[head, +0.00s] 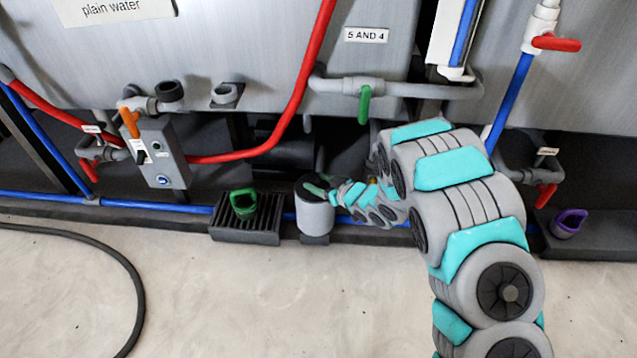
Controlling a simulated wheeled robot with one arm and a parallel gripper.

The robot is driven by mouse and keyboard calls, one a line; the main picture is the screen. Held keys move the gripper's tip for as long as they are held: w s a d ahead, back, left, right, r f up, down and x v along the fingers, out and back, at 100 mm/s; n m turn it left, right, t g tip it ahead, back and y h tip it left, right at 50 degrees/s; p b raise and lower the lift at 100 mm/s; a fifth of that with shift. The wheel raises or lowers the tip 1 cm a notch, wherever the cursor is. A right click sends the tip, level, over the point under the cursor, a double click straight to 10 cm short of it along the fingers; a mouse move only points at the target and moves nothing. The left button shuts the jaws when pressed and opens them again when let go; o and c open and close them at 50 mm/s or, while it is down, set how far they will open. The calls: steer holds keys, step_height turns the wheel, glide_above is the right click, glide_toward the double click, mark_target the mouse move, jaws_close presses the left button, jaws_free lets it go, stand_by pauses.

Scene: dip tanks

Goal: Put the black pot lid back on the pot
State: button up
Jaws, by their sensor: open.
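The pot (314,220) is a light grey cylinder standing on a small dark block at the foot of the tanks, near the middle of the head view. Its top (307,184) is dark; I cannot tell whether this is the black lid or the pot's open inside. My gripper (319,188) is open at the pot's top, reaching in from the right with its teal fingers over the dark round. Whether the fingers touch anything is too small to tell. No separate black lid can be made out clearly.
A green jug (243,204) stands on a dark ribbed tray (245,236) left of the pot. A purple jug (568,223) is far right. Blue pipe (150,206) runs low behind, and a red hose (301,85) hangs above. A black hose (131,275) lies left; the floor in front is clear.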

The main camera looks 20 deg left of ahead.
steer(key=p+v, duration=0.1)
steer(key=v, duration=1.1)
steer(key=shift+w+d, duration=0.1)
steer(key=w+d+r+m+t+h, duration=0.1)
steer(key=w+d+r+m+h, duration=0.15)
steer(key=d, duration=0.45)
steer(key=w+d+r+m+t+h, duration=0.1)
steer(key=w+d+r+h, duration=0.25)
steer(key=d, duration=0.45)
steer(key=s+d+r+m+g+h, duration=0.1)
steer(key=s+d+r+m+h, duration=0.2)
steer(key=d, duration=0.4)
steer(key=s+d+r+m+g+h, duration=0.1)
steer(key=s+d+r+h, duration=0.3)
steer(key=d, duration=0.3)
steer(key=s+d+r+m+g+h, duration=0.1)
steer(key=s+d+g, duration=0.1)
steer(key=s, duration=0.5)
steer(key=s+d+r+m+g, duration=0.1)
steer(key=s+d+m, duration=0.1)
steer(key=s, duration=0.5)
steer(key=s+a+r+g+y, duration=0.1)
steer(key=s+a+r+g, duration=0.1)
steer(key=s, duration=0.9)
steer(key=s+a+r+m+g+y, duration=0.1)
steer(key=s+a+r+g, duration=0.1)
steer(key=s, duration=1)
steer(key=shift+a+g+y, duration=0.3)
steer(key=shift+a+g, duration=0.45)
steer(key=shift+g, duration=0.25)
